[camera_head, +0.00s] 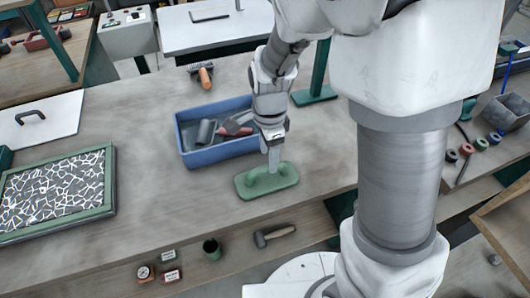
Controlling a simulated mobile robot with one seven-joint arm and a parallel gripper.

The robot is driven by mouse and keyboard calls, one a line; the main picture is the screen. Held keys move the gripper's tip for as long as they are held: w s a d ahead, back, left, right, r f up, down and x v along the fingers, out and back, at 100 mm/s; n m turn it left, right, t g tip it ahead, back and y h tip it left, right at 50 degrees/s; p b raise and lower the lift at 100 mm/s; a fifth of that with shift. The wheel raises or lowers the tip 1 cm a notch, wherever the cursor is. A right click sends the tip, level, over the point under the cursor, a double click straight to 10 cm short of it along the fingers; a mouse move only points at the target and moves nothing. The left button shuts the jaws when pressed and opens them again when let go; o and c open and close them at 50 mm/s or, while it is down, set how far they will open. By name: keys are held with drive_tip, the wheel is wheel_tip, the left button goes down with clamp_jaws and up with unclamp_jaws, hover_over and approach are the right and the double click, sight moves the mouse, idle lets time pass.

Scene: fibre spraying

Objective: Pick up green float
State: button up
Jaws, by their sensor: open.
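The green float (285,178) lies flat on the wooden bench, a rounded green slab with a raised handle on top. My gripper (273,168) points down right over the handle, its narrow fingers at handle height. The fingers look edge-on here, so whether they touch the handle cannot be told. The gripper covers the middle of the float's handle.
A blue bin (193,160) with several tools stands close behind the gripper. An orange-handled tool (204,77) lies farther back. A mosaic panel in a green frame (111,195) lies at left. A mallet (262,239) and dark cup (212,249) sit near the front.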

sight(267, 166)
drive_tip(key=shift+s+a+f, duration=0.1)
drive_tip(key=shift+f, duration=1.25)
drive_tip(key=shift+s+a+f, duration=0.1)
drive_tip(key=shift+f, duration=1.25)
clamp_jaws()
